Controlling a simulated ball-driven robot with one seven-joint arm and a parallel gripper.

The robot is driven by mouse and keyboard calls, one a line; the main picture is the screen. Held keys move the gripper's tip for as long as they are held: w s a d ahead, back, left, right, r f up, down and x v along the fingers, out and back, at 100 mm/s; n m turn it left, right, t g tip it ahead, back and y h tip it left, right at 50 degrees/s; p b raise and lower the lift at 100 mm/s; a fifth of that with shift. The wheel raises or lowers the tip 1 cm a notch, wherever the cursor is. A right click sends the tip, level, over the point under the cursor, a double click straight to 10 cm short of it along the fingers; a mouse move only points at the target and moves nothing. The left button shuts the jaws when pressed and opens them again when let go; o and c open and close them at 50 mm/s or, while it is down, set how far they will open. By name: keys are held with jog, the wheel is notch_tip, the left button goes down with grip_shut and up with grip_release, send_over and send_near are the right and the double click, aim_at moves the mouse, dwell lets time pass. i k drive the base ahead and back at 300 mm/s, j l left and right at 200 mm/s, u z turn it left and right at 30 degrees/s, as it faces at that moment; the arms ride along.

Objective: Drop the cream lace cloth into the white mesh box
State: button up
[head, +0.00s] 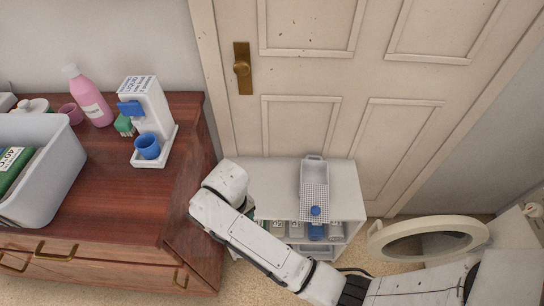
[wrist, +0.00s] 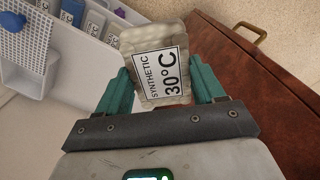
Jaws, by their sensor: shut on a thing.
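The cream lace cloth (wrist: 155,52), a folded block with a white label reading "SYNTHETIC 30°C", is between the teal fingers of my gripper (wrist: 163,88) in the wrist view. My gripper is shut on it. In the head view my arm's end hides the gripper and the cloth, at the left end of a low white shelf unit. The white mesh box (head: 314,190) stands on that unit's top, right of my arm's end. It also shows at the upper left of the wrist view (wrist: 27,42), apart from the cloth, with a small blue thing at it.
The white shelf unit (head: 275,175) holds several labelled blocks on its lower shelf. The wooden dresser (head: 100,185) is close on the left, bearing a grey-white bin (head: 60,190), a pink bottle (head: 90,97) and a white dispenser (head: 150,105). A round-doored machine (head: 428,238) is at right.

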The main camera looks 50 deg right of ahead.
aim_at(315, 200)
jog(key=j+z, duration=0.2)
jog(key=z, duration=0.3)
jog(key=j+z, duration=0.15)
jog(key=z, duration=0.3)
jog(key=i+j+z, duration=0.2)
jog(key=i, duration=0.25)
jog(key=l, duration=0.1)
